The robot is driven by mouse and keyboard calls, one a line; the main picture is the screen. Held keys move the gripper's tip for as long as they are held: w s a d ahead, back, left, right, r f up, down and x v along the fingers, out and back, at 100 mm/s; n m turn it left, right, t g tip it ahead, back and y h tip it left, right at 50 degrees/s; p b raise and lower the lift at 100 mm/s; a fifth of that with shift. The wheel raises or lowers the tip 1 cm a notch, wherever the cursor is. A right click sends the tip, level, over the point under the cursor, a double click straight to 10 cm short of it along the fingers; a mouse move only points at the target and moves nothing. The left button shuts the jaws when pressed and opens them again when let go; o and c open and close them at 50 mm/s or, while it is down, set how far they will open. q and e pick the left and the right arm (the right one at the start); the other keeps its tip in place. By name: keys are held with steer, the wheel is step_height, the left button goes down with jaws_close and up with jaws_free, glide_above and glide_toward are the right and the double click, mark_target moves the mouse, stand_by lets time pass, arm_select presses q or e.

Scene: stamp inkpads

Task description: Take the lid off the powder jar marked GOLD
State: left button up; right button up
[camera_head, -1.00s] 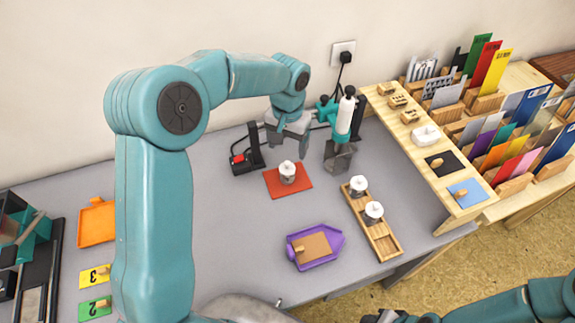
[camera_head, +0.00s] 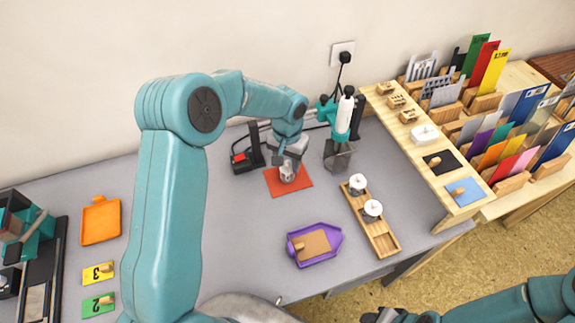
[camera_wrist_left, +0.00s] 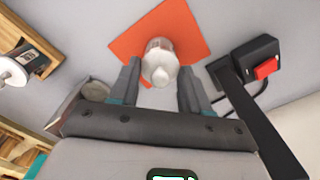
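A small jar with a pale, knobbed lid (camera_head: 289,172) stands on a red-orange mat (camera_head: 272,185). It also shows in the wrist view (camera_wrist_left: 160,62); no label on it can be read. My left gripper (camera_head: 290,176) is right above this jar, pointing down. In the wrist view its two fingers (camera_wrist_left: 158,76) are apart, one on each side of the lid, with gaps showing. Two similar white-lidded jars (camera_head: 357,183) (camera_head: 372,209) stand in a wooden tray (camera_head: 384,243); their labels cannot be read. My right gripper (camera_head: 386,316) is only partly visible at the bottom edge.
A dark device with a red switch (camera_head: 240,158) stands just left of the mat. A teal-and-white press-like tool (camera_head: 345,115) stands behind it to the right. A purple tray (camera_head: 318,258) lies in front. A wooden shelf (camera_head: 425,152) borders the right side.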

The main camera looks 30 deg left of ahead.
arm_select(q)
steer(key=shift+c, duration=1.4)
